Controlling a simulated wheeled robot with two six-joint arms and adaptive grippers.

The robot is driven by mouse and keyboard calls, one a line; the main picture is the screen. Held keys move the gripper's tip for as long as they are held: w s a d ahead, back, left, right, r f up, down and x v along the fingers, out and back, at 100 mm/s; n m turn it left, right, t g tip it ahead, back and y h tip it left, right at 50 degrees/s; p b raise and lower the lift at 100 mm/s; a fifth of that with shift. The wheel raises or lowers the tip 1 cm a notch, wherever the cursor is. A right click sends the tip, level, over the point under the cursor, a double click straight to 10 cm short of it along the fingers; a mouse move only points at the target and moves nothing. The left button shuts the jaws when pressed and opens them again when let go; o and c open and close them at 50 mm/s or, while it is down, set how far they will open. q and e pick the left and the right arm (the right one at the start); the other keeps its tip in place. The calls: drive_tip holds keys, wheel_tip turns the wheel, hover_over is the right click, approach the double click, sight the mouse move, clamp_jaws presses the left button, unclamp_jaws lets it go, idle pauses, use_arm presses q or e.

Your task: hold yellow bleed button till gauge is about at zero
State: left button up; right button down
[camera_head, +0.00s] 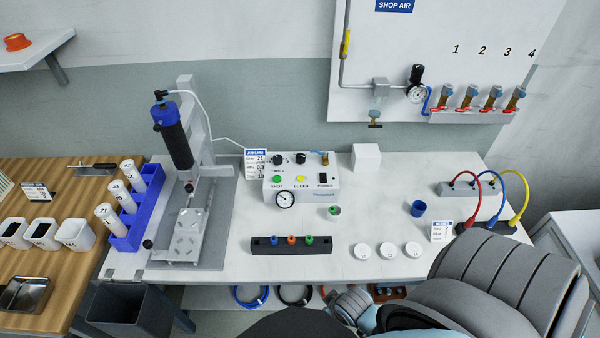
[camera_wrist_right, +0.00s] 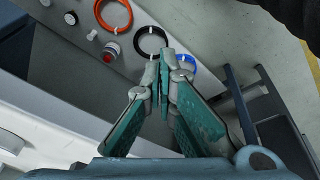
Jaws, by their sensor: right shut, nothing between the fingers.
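The yellow bleed button (camera_head: 301,179) sits on the front of the white control box (camera_head: 312,192), between a green button (camera_head: 277,179) and a black power switch (camera_head: 323,178). The round gauge (camera_head: 285,199) is at the box's lower left front; its needle is too small to read. My right gripper (camera_wrist_right: 163,52) shows in the right wrist view with its fingers together and empty, far from the button. In the head view my right arm fills the lower right, and the gripper's fingers cannot be made out there. My left gripper does not show.
A gantry with a dark blue cylinder (camera_head: 174,137) stands left of the box. A black bit rack (camera_head: 291,245) and white round lids (camera_head: 387,250) lie in front. Coloured hoses (camera_head: 490,196) are at the right. Coils, including an orange one (camera_wrist_right: 111,14), lie on a lower shelf.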

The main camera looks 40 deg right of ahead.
drive_tip(key=w+a+r+n+t+p, duration=0.1)
drive_tip(key=w+r+p, duration=0.1)
drive_tip(key=r, duration=0.7)
drive_tip(key=w+r+p, duration=0.2)
drive_tip(key=r, duration=0.7)
drive_tip(key=w+d+n, duration=0.1)
drive_tip(key=w+n, duration=0.1)
drive_tip(key=w, duration=0.3)
drive_tip(key=w+d+n+t+y, duration=0.1)
drive_tip(key=w+d+n, duration=0.1)
drive_tip(key=w, duration=0.3)
drive_tip(key=w+d+n+t, duration=0.1)
drive_tip(key=w, duration=0.4)
drive_tip(key=shift+w+d+r+n+y, duration=0.1)
drive_tip(key=shift+w+d+n+y, duration=0.2)
drive_tip(key=shift+w+n, duration=0.1)
drive_tip(key=w+d+r+n+t, duration=0.1)
drive_tip(key=w+d+r+t, duration=0.15)
drive_tip(key=w+d, duration=0.5)
wheel_tip(320, 180, up, 6)
drive_tip(key=n, duration=0.1)
hover_over(299, 179)
drive_tip(key=shift+d+f+t, duration=0.1)
drive_tip(key=shift+d+t, duration=0.05)
drive_tip(key=shift+t, duration=0.3)
drive_tip(key=shift+f, duration=0.1)
wheel_tip(299, 179, down, 9)
drive_tip(key=b, duration=0.8)
